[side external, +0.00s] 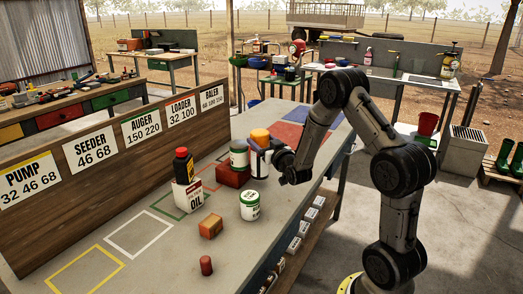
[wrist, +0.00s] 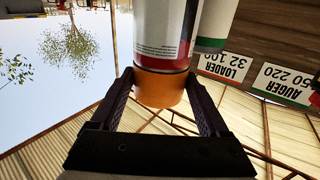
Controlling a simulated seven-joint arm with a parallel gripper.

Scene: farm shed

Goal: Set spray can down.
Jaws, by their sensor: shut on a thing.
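The spray can (side external: 259,163), pale with an orange cap, is upright in the side view, at the near right of a red block. My gripper (side external: 268,147) reaches in from the right and is shut on it near the top. In the wrist view, which is upside down, the fingers (wrist: 160,95) hold the can at its orange cap (wrist: 160,88); its white, labelled body (wrist: 165,35) runs up out of frame. I cannot tell whether its base touches anything.
A white-and-green can (side external: 239,154) stands close left of the spray can, by the red block (side external: 232,175).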

